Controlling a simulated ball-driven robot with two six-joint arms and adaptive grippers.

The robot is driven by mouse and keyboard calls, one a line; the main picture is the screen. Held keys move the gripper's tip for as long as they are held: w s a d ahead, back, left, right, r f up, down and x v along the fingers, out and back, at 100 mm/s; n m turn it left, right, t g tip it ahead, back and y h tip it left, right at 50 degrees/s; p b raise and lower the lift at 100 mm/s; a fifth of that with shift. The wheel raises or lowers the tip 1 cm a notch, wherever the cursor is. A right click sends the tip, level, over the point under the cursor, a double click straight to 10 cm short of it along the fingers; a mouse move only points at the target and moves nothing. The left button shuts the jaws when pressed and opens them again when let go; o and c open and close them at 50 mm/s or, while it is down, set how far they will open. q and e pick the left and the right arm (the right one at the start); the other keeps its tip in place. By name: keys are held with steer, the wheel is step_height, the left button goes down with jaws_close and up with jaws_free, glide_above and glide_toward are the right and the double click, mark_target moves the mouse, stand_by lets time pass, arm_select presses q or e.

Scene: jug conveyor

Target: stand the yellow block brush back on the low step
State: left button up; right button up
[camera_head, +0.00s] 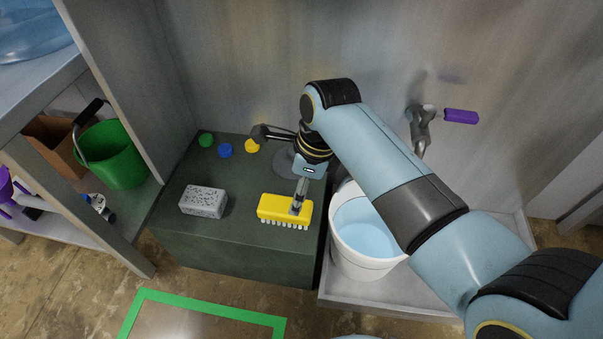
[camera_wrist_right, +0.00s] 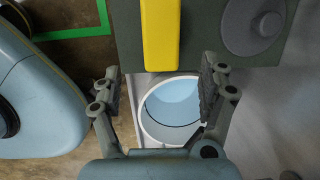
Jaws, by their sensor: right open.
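The yellow block brush (camera_head: 270,207) rests on the dark green low step (camera_head: 240,255), near its front edge, with its white bristles down. My right gripper (camera_head: 297,205) is over the right part of the brush; one finger shows in front of the yellow block. In the right wrist view the fingers (camera_wrist_right: 160,68) are spread wide, and the yellow brush (camera_wrist_right: 160,35) lies beyond the gap between their tips. No grip on it shows. My left gripper is not in view.
A grey speckled sponge (camera_head: 203,201) sits left of the brush. Green (camera_head: 206,139), blue (camera_head: 225,150) and yellow (camera_head: 252,146) caps lie behind. A white bucket of water (camera_head: 345,255) stands right of the step, under a tap (camera_head: 421,125). A green frame (camera_head: 205,305) marks the floor.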

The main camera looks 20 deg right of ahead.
steer(key=shift+s+r, duration=0.1)
steer(key=shift+r, duration=0.25)
steer(key=shift+s+d+f, duration=0.15)
steer(key=shift+s+f, duration=0.05)
steer(key=shift+s, duration=0.05)
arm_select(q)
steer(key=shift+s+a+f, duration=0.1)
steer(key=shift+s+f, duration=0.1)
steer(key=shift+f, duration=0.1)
arm_select(e)
steer(key=s+d+n+h, duration=0.1)
steer(key=s+d+n, duration=0.4)
steer(key=s+n, duration=0.7)
steer(key=s+d+n+h, duration=0.1)
steer(key=s+d+n, duration=0.5)
steer(key=s+n, duration=0.7)
steer(key=shift+s+f+n, duration=0.3)
steer(key=shift+s, duration=0.1)
